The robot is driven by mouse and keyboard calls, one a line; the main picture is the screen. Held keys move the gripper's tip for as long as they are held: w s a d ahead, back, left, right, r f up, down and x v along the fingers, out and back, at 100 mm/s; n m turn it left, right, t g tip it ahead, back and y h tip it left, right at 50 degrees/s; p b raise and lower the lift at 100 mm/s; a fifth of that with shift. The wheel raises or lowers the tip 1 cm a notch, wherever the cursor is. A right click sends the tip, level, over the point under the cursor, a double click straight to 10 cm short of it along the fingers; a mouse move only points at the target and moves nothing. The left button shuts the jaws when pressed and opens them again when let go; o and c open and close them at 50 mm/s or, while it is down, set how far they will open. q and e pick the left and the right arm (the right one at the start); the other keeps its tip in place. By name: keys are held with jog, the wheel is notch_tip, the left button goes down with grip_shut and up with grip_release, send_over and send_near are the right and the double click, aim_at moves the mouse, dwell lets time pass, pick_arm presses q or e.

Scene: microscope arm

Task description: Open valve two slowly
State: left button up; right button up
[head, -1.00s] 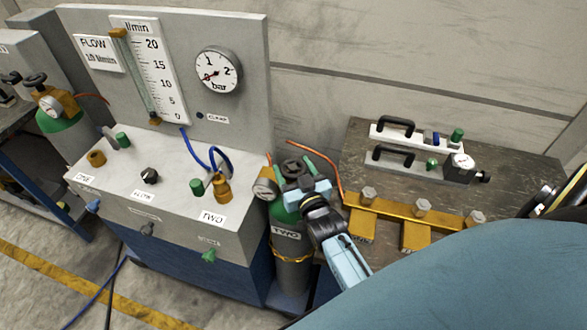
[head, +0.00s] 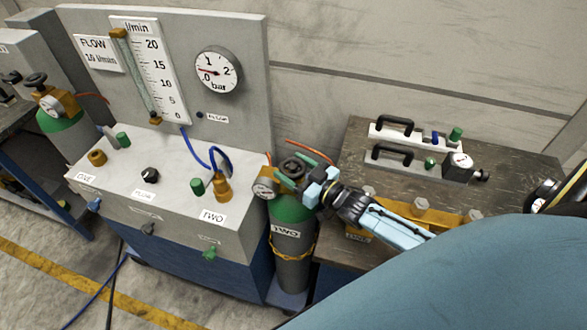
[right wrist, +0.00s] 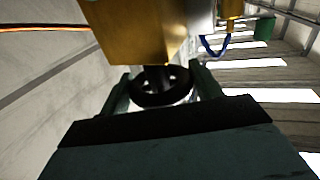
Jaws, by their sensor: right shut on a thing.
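Cylinder two (head: 290,255), green-topped and grey with a TWO label, stands at the right of the flow bench. Its dark valve handwheel (head: 291,164) sits on top, beside a brass regulator with a small round gauge (head: 264,188). My right gripper (head: 295,171) comes in from the right and is shut on the handwheel. In the right wrist view the handwheel (right wrist: 162,90) lies between the two greenish fingers, under the brass body (right wrist: 140,30). The wheel is partly hidden by the fingers in the head view. My left gripper is not in view.
The bench panel carries a flow tube (head: 143,75) and a bar gauge (head: 216,69) with its needle near 0. A second cylinder (head: 65,125) stands at far left. The dark table (head: 500,185) at right holds handled blocks and a brass bar (head: 440,219).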

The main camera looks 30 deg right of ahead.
aim_at(293, 167)
jog(key=shift+r, duration=0.15)
jog(key=o, duration=1)
notch_tip(293, 167, up, 10)
jog(key=shift+f+p, duration=0.1)
jog(key=shift+p, duration=0.45)
